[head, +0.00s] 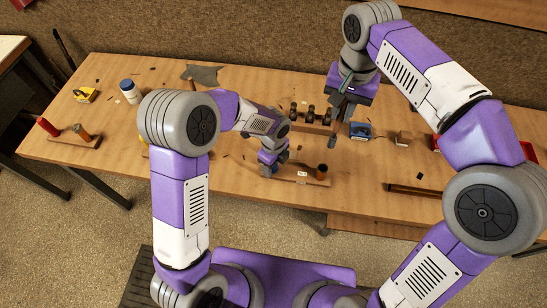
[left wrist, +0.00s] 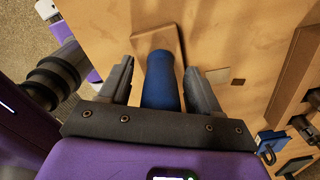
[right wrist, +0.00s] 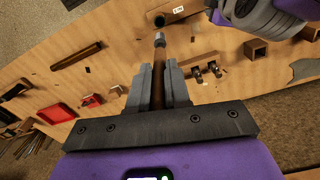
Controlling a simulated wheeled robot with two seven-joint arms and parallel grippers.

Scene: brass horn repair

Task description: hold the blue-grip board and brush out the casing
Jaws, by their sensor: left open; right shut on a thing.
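The blue grip (left wrist: 161,82) stands on one end of a wooden board (head: 307,180) near the table's front edge. A brown, dark-mouthed casing (head: 321,172) stands on the board's other end; it also shows at the top of the right wrist view (right wrist: 160,20). My left gripper (head: 268,168) is open, its fingers either side of the blue grip with gaps showing in the left wrist view (left wrist: 160,85). My right gripper (head: 342,108) is shut on a brush with a brown handle (right wrist: 158,62) and grey tip (right wrist: 159,38). The brush points downward, its tip apart from the casing.
A red-grip board (head: 85,143) lies at the left. A holder with several dark rollers (head: 310,116), a blue box (head: 360,130) and a wooden block (head: 403,138) stand behind the casing. A brown bar (head: 413,190) lies to the right. Small dark bits are scattered about.

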